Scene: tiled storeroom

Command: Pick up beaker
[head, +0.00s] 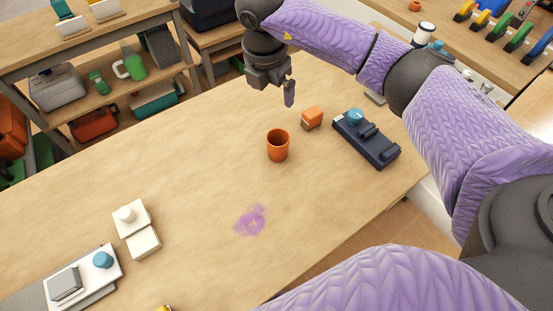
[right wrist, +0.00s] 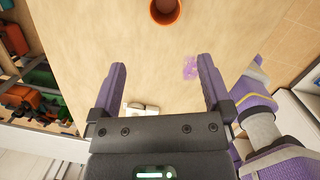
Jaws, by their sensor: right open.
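An orange cup-shaped beaker (head: 277,150) stands upright on the wooden table in the head view. In the right wrist view the beaker (right wrist: 165,11) shows at the top edge, partly cut off, beyond the fingertips. My right gripper (head: 289,95) is above the table, up and slightly right of the beaker in the head view, and apart from it. In the right wrist view its two purple fingers (right wrist: 162,66) are spread wide with nothing between them. My left gripper is not in view.
White blocks (head: 137,229) and a scale-like device (head: 82,280) are at lower left. A purple stain (head: 250,220) marks the table. The surface around the beaker is mostly clear.

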